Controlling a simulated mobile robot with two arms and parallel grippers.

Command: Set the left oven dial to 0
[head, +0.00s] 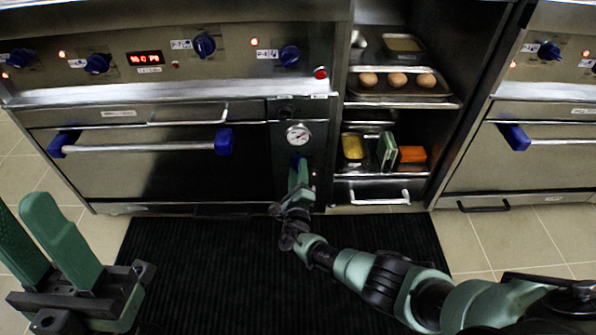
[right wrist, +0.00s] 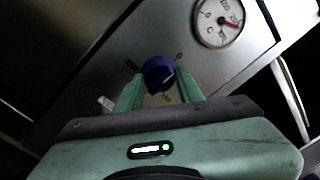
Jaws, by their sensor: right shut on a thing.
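The left oven dial is a round blue knob (right wrist: 158,72) on the steel panel below the gauge. In the right wrist view it has a pale pointer mark toward its right side; the scale marks around it are too small to read. My right gripper (head: 299,168) is at the dial, with its green fingers on either side, shut on it. The fingers also show in the right wrist view (right wrist: 160,88). In the head view the fingers hide most of the dial. My left gripper (head: 20,218) is at the lower left, open and empty, away from the oven.
A round gauge (head: 298,134) with a red needle sits just above the dial. The oven door (head: 150,175) with its blue-ended handle is to the left. Shelves (head: 400,102) with a tray of brown round items are to the right. A black mat (head: 200,270) covers the floor in front.

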